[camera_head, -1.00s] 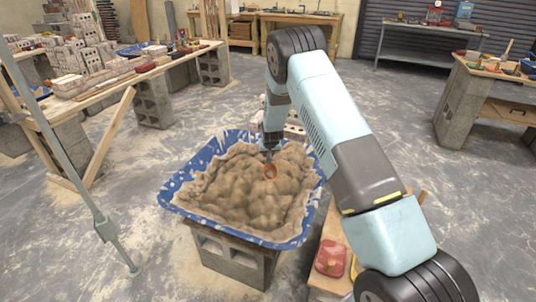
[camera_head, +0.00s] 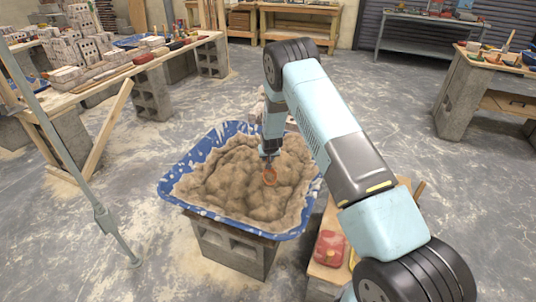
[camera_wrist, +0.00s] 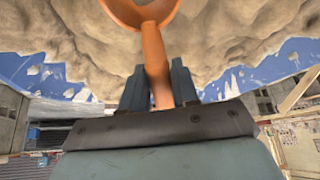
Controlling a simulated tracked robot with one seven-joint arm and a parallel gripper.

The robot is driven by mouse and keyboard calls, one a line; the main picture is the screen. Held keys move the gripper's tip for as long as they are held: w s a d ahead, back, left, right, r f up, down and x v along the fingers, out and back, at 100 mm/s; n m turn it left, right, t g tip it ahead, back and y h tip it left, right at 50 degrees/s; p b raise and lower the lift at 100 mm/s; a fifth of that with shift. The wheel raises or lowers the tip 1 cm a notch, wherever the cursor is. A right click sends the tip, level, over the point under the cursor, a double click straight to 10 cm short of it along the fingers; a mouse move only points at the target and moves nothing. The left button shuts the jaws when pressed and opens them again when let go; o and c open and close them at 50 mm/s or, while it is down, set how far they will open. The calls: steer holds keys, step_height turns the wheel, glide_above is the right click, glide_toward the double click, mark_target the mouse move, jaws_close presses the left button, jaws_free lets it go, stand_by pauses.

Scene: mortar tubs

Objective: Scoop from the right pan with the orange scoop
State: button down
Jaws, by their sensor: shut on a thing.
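A blue, white-splashed pan (camera_head: 180,184) stands on a concrete block and is heaped with lumpy brown mortar (camera_head: 240,182). My gripper (camera_head: 267,155) is over the right back part of the mortar, pointing down. In the wrist view my gripper (camera_wrist: 158,88) is shut on the handle of the orange scoop (camera_wrist: 155,60). The scoop's round end is at the top of that view, in front of the mortar. In the head view the scoop (camera_head: 269,177) shows small against the mortar. I cannot tell whether it touches the mortar or holds any.
A red box (camera_head: 328,247) lies on a low wooden board right of the pan. A long bench (camera_head: 130,68) with bricks stands at the left. A grey pole (camera_head: 103,215) stands left of the pan. Open dusty floor (camera_head: 390,120) lies at the right.

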mark_target(271, 184)
steer(key=shift+s+f+g, duration=0.5)
steer(key=shift+s+f, duration=0.45)
steer(key=shift+f, duration=4.45)
steer(key=shift+g, duration=0.3)
steer(key=shift+s+d+f, duration=0.15)
steer(key=shift+s, duration=1.55)
steer(key=shift+s+d+f, duration=0.1)
steer(key=shift+s, duration=1.6)
steer(key=shift+s+r+g, duration=0.25)
steer(key=shift+r+g, duration=0.4)
steer(key=shift+g, duration=0.5)
steer(key=shift+s+r+g, duration=0.2)
steer(key=shift+r+g, duration=0.4)
steer(key=shift+g, duration=0.55)
steer(key=shift+g+h, duration=0.3)
steer(key=shift+g, duration=0.2)
steer(key=shift+w+r, duration=0.2)
steer(key=shift+r, duration=1.55)
steer(key=shift+w+r, duration=0.15)
steer(key=shift+r, duration=1.55)
steer(key=shift+w+r, duration=0.2)
steer(key=shift+r, duration=1.55)
